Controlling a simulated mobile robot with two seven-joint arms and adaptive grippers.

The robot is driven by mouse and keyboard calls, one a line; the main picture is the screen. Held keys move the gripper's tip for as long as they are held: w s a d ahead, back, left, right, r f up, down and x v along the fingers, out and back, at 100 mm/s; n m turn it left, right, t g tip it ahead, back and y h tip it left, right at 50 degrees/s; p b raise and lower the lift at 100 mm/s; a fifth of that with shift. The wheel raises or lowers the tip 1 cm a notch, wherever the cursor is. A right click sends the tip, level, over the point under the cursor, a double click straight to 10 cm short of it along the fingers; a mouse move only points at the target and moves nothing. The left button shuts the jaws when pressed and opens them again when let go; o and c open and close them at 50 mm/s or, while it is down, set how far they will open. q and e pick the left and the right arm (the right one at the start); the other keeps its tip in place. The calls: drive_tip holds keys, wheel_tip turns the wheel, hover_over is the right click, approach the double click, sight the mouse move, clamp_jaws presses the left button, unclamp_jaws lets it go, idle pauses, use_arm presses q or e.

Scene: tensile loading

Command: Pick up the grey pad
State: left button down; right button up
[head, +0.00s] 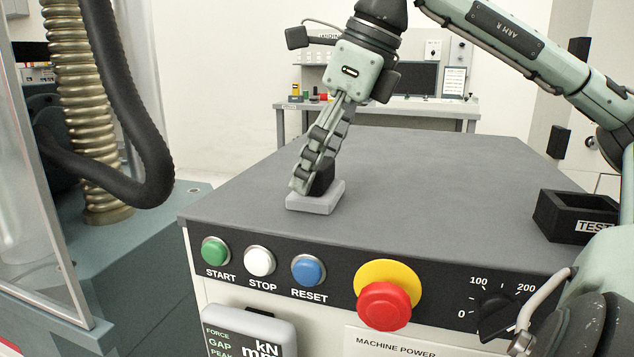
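The grey pad (318,204) is a small, light grey block with rounded edges. It lies on the dark grey top of the machine console (430,180), near the front left. My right gripper (311,186) points down at the pad from above, with its fingertips at the pad's upper side. The fingers are seen from the side and overlap, so I cannot tell whether they are open or shut, or whether they touch the pad. A dark part beside the fingertips hides some of the pad's top. My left gripper is not in view.
A black box labelled TEST (572,215) stands on the console's right. The front has green (215,250), white (260,261) and blue (308,270) buttons and a red emergency knob (384,305). A clear guard (35,150) stands left. The console's middle is free.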

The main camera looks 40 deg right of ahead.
drive_tip(key=c, duration=1.2)
drive_tip(key=shift+r, duration=0.15)
drive_tip(key=shift+c, duration=0.3)
wheel_tip(320, 180, up, 10)
drive_tip(key=shift+f, duration=0.2)
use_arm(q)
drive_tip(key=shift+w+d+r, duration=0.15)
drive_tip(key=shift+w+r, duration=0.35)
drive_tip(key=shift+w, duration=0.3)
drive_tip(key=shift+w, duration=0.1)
